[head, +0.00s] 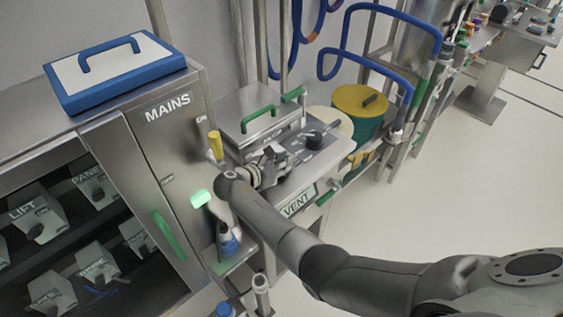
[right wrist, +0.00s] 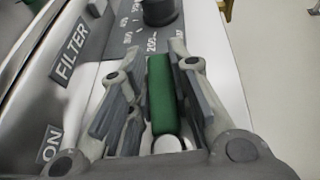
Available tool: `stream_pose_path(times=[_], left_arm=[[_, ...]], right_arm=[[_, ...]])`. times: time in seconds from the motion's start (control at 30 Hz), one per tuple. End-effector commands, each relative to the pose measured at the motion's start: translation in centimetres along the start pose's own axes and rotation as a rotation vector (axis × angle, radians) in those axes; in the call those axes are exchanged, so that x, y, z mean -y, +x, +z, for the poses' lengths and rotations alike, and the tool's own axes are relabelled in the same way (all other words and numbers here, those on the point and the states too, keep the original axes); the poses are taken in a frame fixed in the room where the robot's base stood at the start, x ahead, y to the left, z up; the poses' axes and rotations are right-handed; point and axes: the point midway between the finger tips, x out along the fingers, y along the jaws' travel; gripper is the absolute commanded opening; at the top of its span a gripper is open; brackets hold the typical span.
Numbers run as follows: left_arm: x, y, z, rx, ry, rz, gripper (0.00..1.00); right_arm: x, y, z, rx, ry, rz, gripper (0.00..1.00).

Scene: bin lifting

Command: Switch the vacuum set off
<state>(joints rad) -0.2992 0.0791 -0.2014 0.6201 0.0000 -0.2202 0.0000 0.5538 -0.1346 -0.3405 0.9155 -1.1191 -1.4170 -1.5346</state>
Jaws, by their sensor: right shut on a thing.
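The bench unit (head: 338,152) with a VENT label stands right of the MAINS cabinet; I see no label naming it the vacuum set. My right gripper (head: 272,162) is over its top panel. In the right wrist view, my right gripper (right wrist: 160,88) is shut on a green lever (right wrist: 162,98), with fingers on both sides of it. A FILTER label (right wrist: 70,52) and an ON label (right wrist: 50,143) are to its left. A black dial (right wrist: 158,12) with a number scale is beyond it; it shows in the head view too (head: 312,140). My left gripper is not in view.
The MAINS cabinet (head: 165,140) has a yellow lever (head: 215,145) and a lit green lamp (head: 200,198) on its right side. A blue-framed lid (head: 112,70) lies on top. A yellow-lidded green bin (head: 360,103) stands behind the unit. The floor at right is clear.

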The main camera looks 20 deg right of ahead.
Motion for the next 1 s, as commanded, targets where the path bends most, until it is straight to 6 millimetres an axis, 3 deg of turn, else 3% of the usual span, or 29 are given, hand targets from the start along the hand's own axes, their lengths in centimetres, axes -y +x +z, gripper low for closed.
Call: stream_pose_path(times=[0.37,0.4,0.57,1.0], left_arm=[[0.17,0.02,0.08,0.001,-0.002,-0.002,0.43],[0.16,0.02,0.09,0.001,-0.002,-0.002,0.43],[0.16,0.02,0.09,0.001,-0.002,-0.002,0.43],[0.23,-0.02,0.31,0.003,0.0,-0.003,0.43]], right_arm=[[0.2,0.11,-0.15,-0.002,0.001,-0.008,0.0],[0.2,0.12,-0.15,-0.002,0.001,-0.008,0.22],[0.16,0.1,-0.12,-0.002,0.0,-0.007,0.41],[0.05,0.03,-0.04,-0.001,0.0,-0.002,0.41]])
